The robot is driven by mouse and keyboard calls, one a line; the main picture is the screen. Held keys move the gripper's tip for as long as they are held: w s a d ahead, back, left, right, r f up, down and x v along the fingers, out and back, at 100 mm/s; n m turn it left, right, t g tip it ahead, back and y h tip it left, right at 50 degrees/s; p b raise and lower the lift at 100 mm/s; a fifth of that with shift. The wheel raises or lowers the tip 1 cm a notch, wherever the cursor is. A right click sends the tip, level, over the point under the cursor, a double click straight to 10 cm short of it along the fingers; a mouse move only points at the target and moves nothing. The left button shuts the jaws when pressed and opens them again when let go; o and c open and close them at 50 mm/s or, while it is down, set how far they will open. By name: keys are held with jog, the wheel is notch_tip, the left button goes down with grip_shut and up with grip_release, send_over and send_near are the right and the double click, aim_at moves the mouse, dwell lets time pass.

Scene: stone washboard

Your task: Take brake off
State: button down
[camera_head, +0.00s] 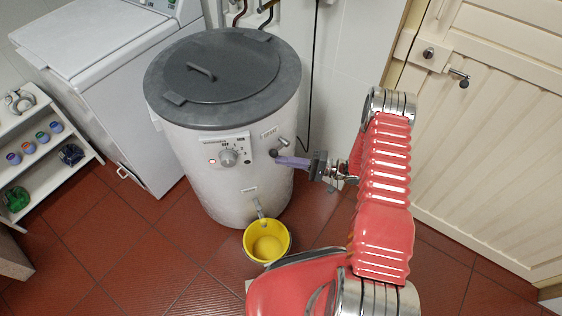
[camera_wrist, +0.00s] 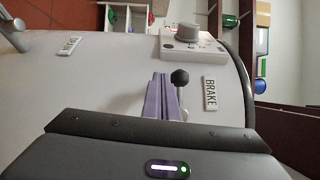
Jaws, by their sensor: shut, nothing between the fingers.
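The brake lever is a short metal rod with a black ball knob (camera_head: 273,153) on the front of the white drum machine (camera_head: 215,188). Its metal pivot (camera_head: 284,141) shows just above the fingers. In the wrist view the knob (camera_wrist: 180,77) stands beside the purple fingers, on their right, near a "BRAKE" label (camera_wrist: 210,94). The same label (camera_head: 268,132) is small in the head view. My gripper (camera_head: 279,159) is shut and empty, its tips close to the knob; I cannot tell whether they touch. The fingers (camera_wrist: 158,77) hide part of the rod.
A control panel with a dial (camera_head: 228,157) and red light is left of the lever. A yellow bucket (camera_head: 267,243) stands under the drain spout. A white washing machine (camera_head: 100,70) and shelf (camera_head: 42,150) are at left, a panelled door (camera_head: 480,140) at right.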

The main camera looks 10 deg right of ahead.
jog(key=s+d+f, duration=0.4)
jog(key=d+f, duration=0.4)
jog(key=d, duration=0.1)
jog(key=shift+s+d, duration=0.2)
jog(key=shift+d, duration=0.1)
dwell(0.4)
dwell(0.5)
